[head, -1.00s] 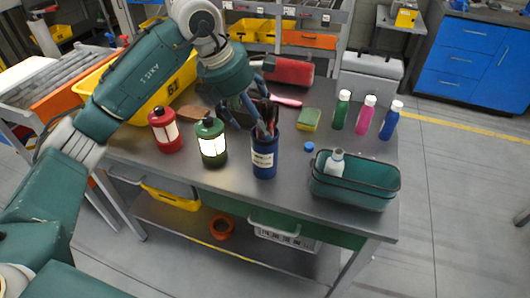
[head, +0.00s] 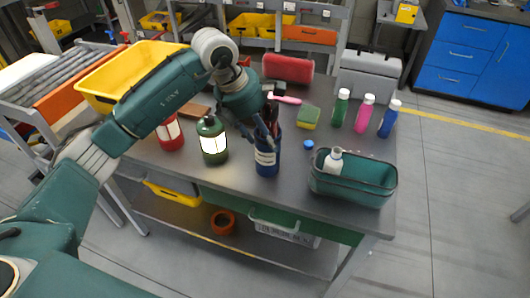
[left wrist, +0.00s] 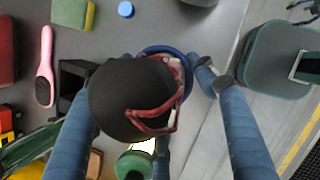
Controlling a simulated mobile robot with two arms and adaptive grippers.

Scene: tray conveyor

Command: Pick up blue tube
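A dark blue tube-shaped holder (head: 266,164) with a white label stands upright on the grey table (head: 225,192). A black rounded item (left wrist: 130,98) and red-handled items stick out of it. In the left wrist view its blue rim (left wrist: 165,50) shows partly, mostly hidden by them. My left gripper (head: 266,124) is just above and around the holder's top, its blue fingers apart. In the wrist view the fingers lie on either side of the holder; I cannot tell whether they touch it. A blue bottle (head: 389,120) with a white cap stands farther back right. My right gripper is not in view.
A sponge (head: 308,117), green bottle (head: 341,107) and pink bottle (head: 363,112) stand behind.

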